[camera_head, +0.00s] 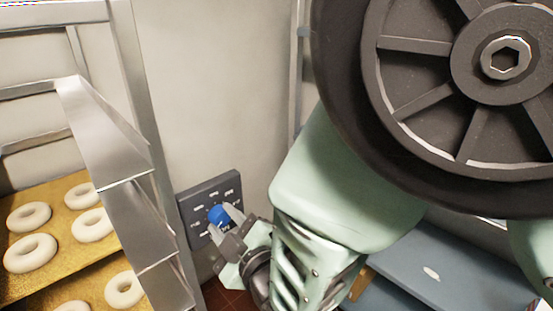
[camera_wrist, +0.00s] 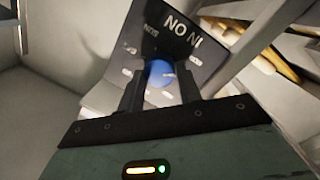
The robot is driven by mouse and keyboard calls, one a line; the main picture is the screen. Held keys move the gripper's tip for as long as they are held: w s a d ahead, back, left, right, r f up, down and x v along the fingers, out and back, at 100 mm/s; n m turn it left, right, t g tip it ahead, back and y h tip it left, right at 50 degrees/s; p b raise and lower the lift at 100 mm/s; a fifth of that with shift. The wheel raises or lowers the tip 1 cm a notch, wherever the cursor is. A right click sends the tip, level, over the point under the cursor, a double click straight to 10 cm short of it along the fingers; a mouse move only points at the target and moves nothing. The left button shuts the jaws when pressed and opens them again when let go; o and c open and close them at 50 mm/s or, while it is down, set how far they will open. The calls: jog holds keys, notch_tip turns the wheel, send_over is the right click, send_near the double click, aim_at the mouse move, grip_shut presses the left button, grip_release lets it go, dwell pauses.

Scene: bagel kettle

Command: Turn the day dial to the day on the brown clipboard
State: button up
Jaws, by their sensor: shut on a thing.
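The day dial is a blue round knob (camera_head: 217,214) on a dark wall panel (camera_head: 193,203) with small white labels around it. The knob also shows in the wrist view (camera_wrist: 160,73), with a pale pointer mark on its face. My gripper (camera_head: 229,217) is shut on the knob, one finger on each side of it, as the wrist view also shows (camera_wrist: 161,88). Part of the panel's lettering reads "NO NI" in the wrist view; most labels are too small or blurred to read. I cannot make out the brown clipboard in either view.
A metal rack (camera_head: 105,140) with trays of pale bagels (camera_head: 30,253) stands just left of the panel. A blue-grey surface (camera_head: 440,270) lies at the lower right. My arm covers much of the right side. The wall above the panel is bare.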

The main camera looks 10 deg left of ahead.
jog(key=m+g+b, duration=0.1)
jog(key=m+b, duration=0.5)
jog(key=b, duration=0.2)
jog(key=shift+w+d+f+m, duration=0.1)
jog(key=shift+m, duration=0.3)
jog(key=m+b, duration=0.3)
jog(key=shift+g+b, duration=0.3)
jog(key=shift+b, duration=0.1)
jog(key=m+b, duration=0.3)
jog(key=shift+w+d+m+g+b, duration=0.1)
jog(key=shift+m+g+b, duration=0.2)
jog(key=m+b, duration=0.3)
jog(key=m, duration=0.1)
jog(key=shift+w+g+y+b, duration=0.1)
jog(key=shift+g+y+b, duration=0.2)
jog(key=shift+y, duration=0.1)
jog(key=m+b, duration=0.1)
jog(key=m, duration=0.3)
jog(key=shift+d+y+b, duration=0.1)
jog(key=shift+y+b, duration=0.2)
jog(key=shift+y, duration=0.1)
jog(key=shift+m, duration=0.5)
jog(key=o, duration=1)
